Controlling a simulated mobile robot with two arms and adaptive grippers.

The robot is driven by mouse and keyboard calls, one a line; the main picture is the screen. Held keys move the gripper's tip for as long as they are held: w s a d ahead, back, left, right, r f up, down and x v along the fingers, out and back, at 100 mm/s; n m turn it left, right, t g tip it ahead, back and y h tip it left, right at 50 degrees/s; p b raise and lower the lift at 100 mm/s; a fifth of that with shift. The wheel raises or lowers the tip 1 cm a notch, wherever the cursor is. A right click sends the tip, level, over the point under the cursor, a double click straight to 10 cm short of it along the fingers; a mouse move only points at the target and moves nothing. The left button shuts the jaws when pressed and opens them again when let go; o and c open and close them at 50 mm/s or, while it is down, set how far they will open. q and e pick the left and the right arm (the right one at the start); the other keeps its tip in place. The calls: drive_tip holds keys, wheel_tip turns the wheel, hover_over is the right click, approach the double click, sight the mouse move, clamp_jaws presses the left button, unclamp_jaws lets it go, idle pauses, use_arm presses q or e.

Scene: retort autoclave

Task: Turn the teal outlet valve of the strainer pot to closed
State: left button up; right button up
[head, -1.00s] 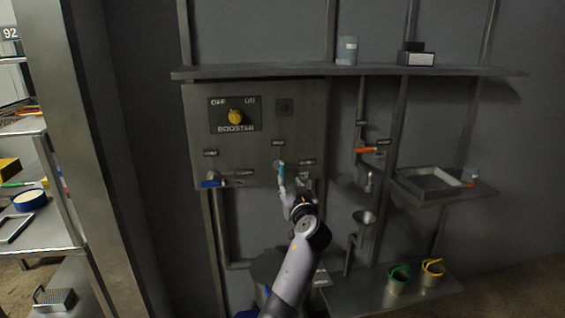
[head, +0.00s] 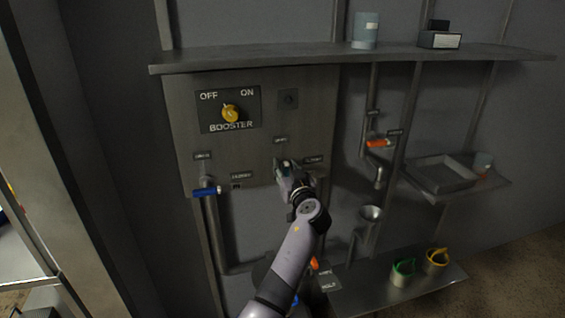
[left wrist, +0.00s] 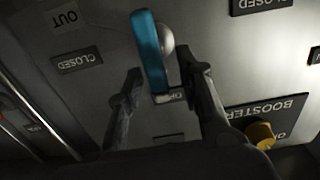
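The teal valve lever (left wrist: 150,50) shows large in the left wrist view, beside a round pale hub. One end lies by a partly covered label; a CLOSED label (left wrist: 77,60) is off to the left. My left gripper (left wrist: 160,66) is open, with one finger on each side of the lever and gaps showing; I cannot tell how deep the lever sits between them. In the head view, my left gripper (head: 284,172) is at the panel and hides most of the lever. My right gripper is not in view. The strainer pot is not clearly visible behind my arm.
The steel panel (head: 180,130) carries a yellow booster knob (head: 230,113) and a blue lever (head: 206,191). An orange lever (head: 379,143) is to the right. A long shelf (head: 300,58) runs above. Below are a funnel (head: 370,214) and green and yellow-handled cups (head: 403,271).

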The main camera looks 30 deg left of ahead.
use_arm(q)
drive_tip(key=shift+d, duration=0.1)
clamp_jaws()
idle(0.4)
